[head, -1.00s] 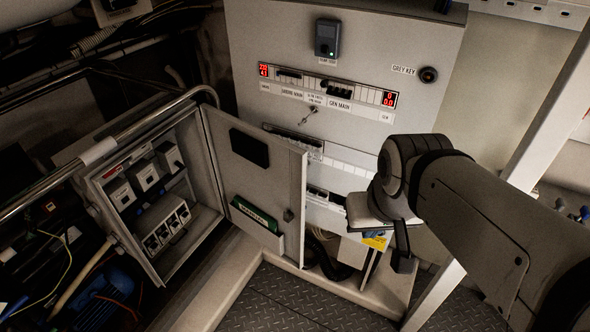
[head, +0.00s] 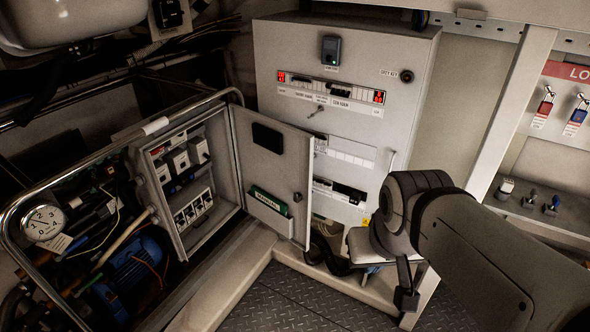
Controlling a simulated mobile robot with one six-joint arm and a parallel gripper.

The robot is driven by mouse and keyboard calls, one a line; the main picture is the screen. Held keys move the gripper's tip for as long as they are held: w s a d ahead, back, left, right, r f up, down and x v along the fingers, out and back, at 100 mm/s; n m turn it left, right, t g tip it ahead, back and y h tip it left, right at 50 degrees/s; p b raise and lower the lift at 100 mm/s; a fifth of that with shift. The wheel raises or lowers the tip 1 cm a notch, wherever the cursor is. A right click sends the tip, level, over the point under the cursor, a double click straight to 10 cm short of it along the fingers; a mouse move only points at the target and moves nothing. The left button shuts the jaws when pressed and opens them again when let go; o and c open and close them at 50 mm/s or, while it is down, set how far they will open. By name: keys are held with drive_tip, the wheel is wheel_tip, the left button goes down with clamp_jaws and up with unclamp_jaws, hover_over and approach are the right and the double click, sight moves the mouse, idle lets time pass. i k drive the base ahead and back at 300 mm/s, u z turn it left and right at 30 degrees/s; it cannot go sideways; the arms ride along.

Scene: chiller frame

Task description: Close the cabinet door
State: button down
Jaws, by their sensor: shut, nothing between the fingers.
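The small grey cabinet (head: 176,238) stands at the left centre with its front open, showing breakers and sockets inside. Its door (head: 272,160) is swung wide open to the right, hinged on the cabinet's right side. The inner face shows a black panel, a green-and-white document pocket (head: 268,203) and a latch at its free edge. My gripper (head: 406,299) hangs at the end of my arm, to the right of the door and apart from it. Its fingers look shut and empty, and part of it is hidden by my arm.
A tall grey electrical panel (head: 350,60) stands behind the door. A metal rail (head: 110,150) runs around machinery and a gauge (head: 44,223) at the left. Dark checkered floor (head: 290,305) lies open in front. A white post (head: 515,110) and lockout shelf (head: 560,215) stand right.

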sight(275, 157)
drive_tip(key=u, duration=0.05)
drive_tip(key=i, duration=1)
drive_tip(key=u, duration=0.05)
